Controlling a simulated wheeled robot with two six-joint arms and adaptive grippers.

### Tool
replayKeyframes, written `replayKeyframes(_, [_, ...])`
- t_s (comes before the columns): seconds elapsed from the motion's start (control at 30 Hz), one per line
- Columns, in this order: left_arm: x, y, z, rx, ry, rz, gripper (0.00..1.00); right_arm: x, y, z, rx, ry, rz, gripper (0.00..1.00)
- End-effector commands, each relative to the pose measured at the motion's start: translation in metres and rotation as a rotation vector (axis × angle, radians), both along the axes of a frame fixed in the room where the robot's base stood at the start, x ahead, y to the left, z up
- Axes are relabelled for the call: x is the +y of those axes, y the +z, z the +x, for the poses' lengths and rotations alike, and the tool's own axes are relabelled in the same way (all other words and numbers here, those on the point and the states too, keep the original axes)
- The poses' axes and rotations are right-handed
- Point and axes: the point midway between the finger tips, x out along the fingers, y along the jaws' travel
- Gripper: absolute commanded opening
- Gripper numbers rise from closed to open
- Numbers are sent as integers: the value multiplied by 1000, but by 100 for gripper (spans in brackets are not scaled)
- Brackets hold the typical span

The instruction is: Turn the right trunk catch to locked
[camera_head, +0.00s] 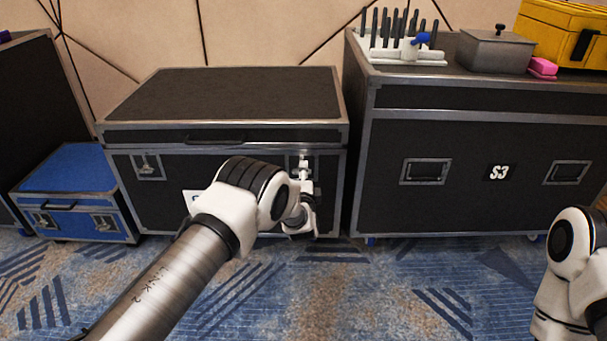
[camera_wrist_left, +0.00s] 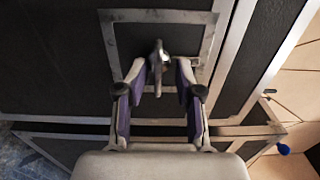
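The black trunk (camera_head: 220,95) with metal edges stands with its lid down in the head view. Its left catch (camera_head: 147,167) is in plain sight on the front. The right catch is mostly hidden behind my left gripper (camera_head: 303,172) in the head view. In the left wrist view, the right catch (camera_wrist_left: 158,55) shows as a small metal lever on a framed plate. The fingers of my left gripper (camera_wrist_left: 161,85) are apart, one on each side of the lever, with gaps visible. Whether the catch is locked I cannot tell. My right gripper is out of view.
A larger black case marked S3 (camera_head: 480,205) stands close on the right, bearing a rack (camera_head: 400,55), a grey box (camera_head: 495,50), a pink block (camera_head: 543,67) and a yellow case (camera_head: 565,30). A blue case (camera_head: 75,172) stands left. The carpet (camera_head: 350,295) in front is clear.

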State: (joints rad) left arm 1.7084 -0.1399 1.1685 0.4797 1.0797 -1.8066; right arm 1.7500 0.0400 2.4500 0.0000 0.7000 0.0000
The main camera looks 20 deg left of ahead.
Motion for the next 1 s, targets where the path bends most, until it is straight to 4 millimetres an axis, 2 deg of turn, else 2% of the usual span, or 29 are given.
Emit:
replayKeyframes(0.53, [0, -2, -1, 3, 0, -1, 32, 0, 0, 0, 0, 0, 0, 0])
replayKeyframes(0.67, [-3, -3, -6, 6, -1, 0, 32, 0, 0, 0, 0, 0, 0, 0])
replayKeyframes(0.77, [-7, -2, -21, 7, -1, 0, 32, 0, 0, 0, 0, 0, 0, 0])
replayKeyframes(1.0, [-24, -3, -80, 8, -3, 1, 32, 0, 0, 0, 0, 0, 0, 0])
